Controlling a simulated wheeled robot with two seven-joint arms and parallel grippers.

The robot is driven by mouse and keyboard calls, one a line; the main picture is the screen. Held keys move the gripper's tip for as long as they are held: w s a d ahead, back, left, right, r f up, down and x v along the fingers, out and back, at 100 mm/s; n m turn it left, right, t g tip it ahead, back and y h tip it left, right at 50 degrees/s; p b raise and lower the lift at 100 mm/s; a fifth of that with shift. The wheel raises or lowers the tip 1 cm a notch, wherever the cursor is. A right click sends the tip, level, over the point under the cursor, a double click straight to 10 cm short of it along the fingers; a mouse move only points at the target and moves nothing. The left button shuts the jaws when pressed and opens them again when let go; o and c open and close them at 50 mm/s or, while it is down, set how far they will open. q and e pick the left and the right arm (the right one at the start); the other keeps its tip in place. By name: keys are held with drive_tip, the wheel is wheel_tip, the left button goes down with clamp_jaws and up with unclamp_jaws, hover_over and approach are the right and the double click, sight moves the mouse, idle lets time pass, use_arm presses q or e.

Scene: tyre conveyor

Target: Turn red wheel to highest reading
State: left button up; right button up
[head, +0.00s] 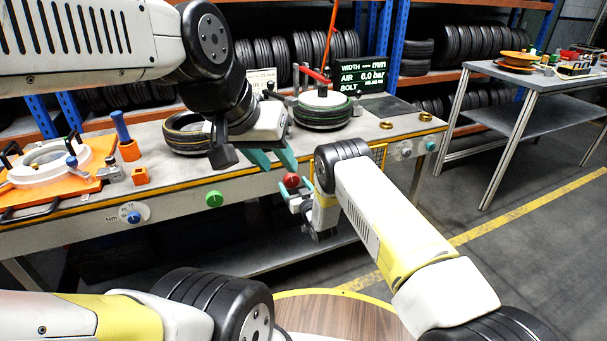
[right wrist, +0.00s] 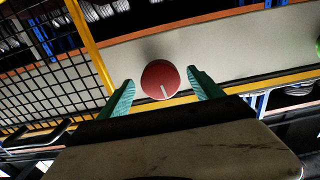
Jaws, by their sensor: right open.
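The red wheel (head: 292,180) is a round knob on the front face of the bench. In the right wrist view the red wheel (right wrist: 160,76) has a white mark pointing toward the bottom of the picture. My right gripper (right wrist: 163,93) is open, with one teal finger on each side of the wheel and gaps between. In the head view my right gripper (head: 300,190) is at the wheel, partly hidden by its own arm. My left gripper (head: 272,160) hangs above the bench edge, teal fingers apart and empty. The display (head: 361,76) reads AIR 0.0 bar; its WIDTH value is dashes.
A green knob (head: 214,199) and a blue knob (head: 134,217) sit left of the wheel on the bench front. A tyre (head: 188,138) and a clamped tyre stack (head: 324,114) stand on the bench (head: 232,187). A black mesh with a yellow frame (right wrist: 92,48) is beside my right gripper.

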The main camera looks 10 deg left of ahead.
drive_tip(key=shift+w+a, duration=0.3)
drive_tip(key=shift+w, duration=0.15)
drive_tip(key=shift+c, duration=0.2)
drive_tip(key=c, duration=1.3)
